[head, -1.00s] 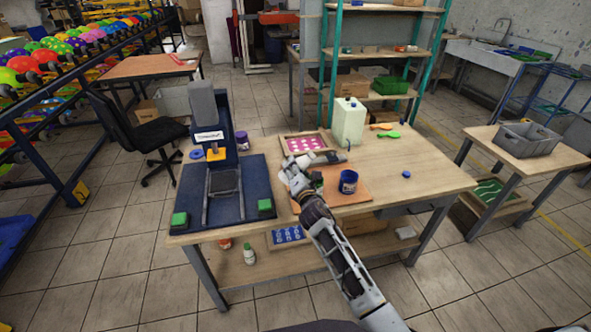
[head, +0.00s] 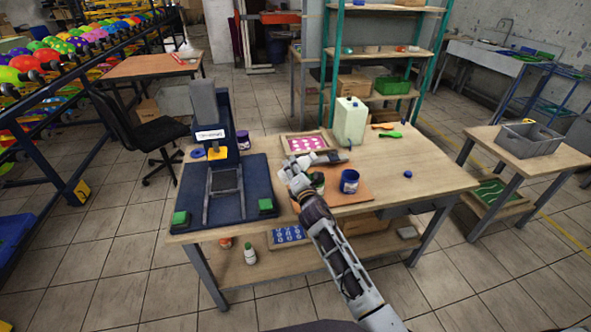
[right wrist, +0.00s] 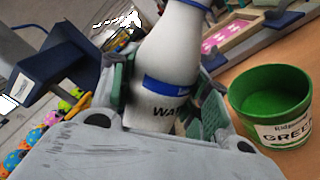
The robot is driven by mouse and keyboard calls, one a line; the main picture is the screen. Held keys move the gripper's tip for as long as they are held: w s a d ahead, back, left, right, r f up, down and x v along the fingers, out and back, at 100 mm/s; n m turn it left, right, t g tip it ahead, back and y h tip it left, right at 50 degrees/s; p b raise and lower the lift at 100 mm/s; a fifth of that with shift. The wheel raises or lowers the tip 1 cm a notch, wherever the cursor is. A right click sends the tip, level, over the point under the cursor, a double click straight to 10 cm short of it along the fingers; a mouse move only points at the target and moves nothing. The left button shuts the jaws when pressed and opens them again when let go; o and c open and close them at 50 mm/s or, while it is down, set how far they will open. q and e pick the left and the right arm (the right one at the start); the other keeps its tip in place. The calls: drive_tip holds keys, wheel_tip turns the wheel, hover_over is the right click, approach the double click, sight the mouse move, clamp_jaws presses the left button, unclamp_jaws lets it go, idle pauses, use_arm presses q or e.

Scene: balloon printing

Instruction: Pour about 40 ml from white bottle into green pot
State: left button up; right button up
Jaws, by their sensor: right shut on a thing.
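The white bottle (right wrist: 165,75) with blue bands fills the middle of the right wrist view. My right gripper (right wrist: 168,95) is shut around its body. The bottle's upper end is cut off by the frame and its base is hidden by the gripper. In the head view the bottle (head: 307,160) is held tilted above the table, its far end toward the right. My right gripper (head: 297,172) is at its left. The green pot (right wrist: 270,108) stands open on the board, to the right of the bottle in the wrist view. The pot (head: 318,178) is partly hidden behind my gripper in the head view. My left gripper is not in view.
A dark blue pot (head: 349,182) stands on the orange-brown board (head: 340,198), close right of my gripper. A tray with pink spots (head: 303,143) and a pale jerrycan (head: 349,120) are behind. The printing press (head: 222,170) stands at left. The table's right side is mostly clear.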

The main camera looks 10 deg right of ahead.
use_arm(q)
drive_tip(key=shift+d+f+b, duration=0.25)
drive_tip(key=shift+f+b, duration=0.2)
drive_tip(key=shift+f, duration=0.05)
use_arm(e)
drive_tip(key=shift+a+f+m, duration=0.2)
drive_tip(key=shift+f+m, duration=0.15)
drive_tip(key=shift+m, duration=0.65)
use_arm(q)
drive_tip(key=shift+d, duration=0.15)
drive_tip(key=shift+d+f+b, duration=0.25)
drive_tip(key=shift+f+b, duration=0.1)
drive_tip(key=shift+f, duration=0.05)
use_arm(e)
drive_tip(key=shift+a+f+m, duration=0.15)
drive_tip(key=shift+f+m, duration=0.2)
drive_tip(key=shift+m, duration=0.55)
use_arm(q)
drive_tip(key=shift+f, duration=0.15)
use_arm(e)
drive_tip(key=shift+f+m, duration=0.15)
drive_tip(key=shift+m, duration=0.25)
use_arm(q)
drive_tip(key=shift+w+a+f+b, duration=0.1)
drive_tip(key=shift+b, duration=0.2)
use_arm(e)
drive_tip(key=shift+f+m, duration=0.25)
drive_tip(key=shift+m, duration=0.15)
idle(0.5)
drive_tip(key=shift+r, duration=0.1)
